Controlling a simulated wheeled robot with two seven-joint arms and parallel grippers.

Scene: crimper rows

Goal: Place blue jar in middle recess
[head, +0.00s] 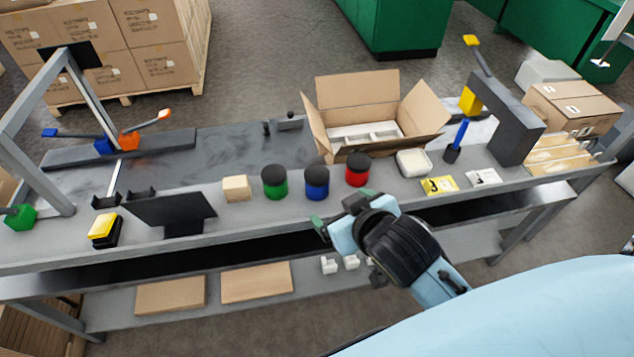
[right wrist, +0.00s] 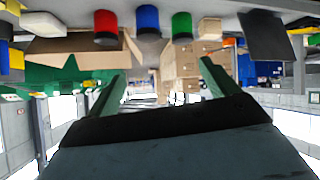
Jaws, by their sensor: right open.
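The blue jar (head: 317,186), with a dark lid, stands upright on the workbench between the green jar (head: 275,185) and the red jar (head: 357,172). In the right wrist view, which looks upside down, the blue jar (right wrist: 148,19) shows at the top between the red and green ones. The open cardboard box (head: 348,98) behind the jars holds a white insert (head: 352,132) with recesses. The recesses look empty, but the front wall hides part of them. My right gripper (head: 340,212) is open and empty, in front of the bench edge and near the jars, touching none. My left gripper is not visible.
A wooden block (head: 236,188) and a dark panel (head: 176,210) stand left of the jars. A white container (head: 413,163) and a yellow card (head: 439,185) lie to their right. A dark grey post (head: 515,130) with a blue-and-yellow tool rises farther right.

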